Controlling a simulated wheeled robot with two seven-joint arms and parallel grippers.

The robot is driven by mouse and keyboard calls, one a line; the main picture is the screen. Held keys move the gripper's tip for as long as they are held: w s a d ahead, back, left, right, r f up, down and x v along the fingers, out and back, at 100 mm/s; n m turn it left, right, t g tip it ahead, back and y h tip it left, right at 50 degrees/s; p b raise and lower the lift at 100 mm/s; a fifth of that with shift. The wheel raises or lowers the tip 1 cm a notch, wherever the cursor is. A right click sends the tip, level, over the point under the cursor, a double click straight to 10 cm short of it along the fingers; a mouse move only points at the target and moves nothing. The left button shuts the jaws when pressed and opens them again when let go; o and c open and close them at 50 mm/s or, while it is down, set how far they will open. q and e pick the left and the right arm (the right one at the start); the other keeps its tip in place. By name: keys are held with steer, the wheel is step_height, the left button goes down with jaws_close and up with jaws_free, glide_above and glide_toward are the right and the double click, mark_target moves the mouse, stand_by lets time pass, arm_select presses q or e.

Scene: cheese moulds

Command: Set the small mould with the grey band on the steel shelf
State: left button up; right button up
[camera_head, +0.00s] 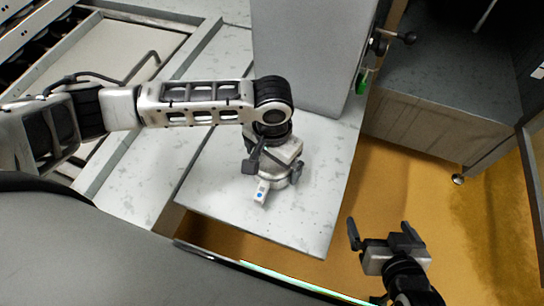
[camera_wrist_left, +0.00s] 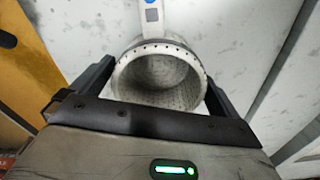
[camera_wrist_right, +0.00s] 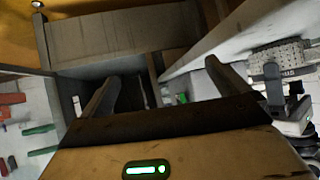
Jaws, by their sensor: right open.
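A small pale round mould with a dotted rim (camera_wrist_left: 160,75) stands between the fingers of my left gripper (camera_wrist_left: 155,88) in the left wrist view. The fingers lie close along both sides of it; whether they press on it I cannot tell. A white tag with a blue mark (camera_wrist_left: 150,12) shows beyond the rim. In the head view my left gripper (camera_head: 273,172) points down over the pale table and mostly hides the mould. My right gripper (camera_head: 385,238) is open and empty over the floor. I cannot tell which surface is the steel shelf.
The pale table (camera_head: 225,185) has bare room around the left gripper. A tall grey block (camera_head: 310,55) stands behind it, with a tap and green part (camera_head: 362,82) at its right. A dark-topped cabinet (camera_head: 450,85) stands at right, across a strip of yellow floor (camera_head: 400,180).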

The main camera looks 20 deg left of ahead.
mark_target(272, 171)
arm_select(q)
steer(key=shift+r, duration=0.1)
step_height(272, 171, up, 12)
steer(key=p, duration=0.1)
stand_by(0.4)
stand_by(0.4)
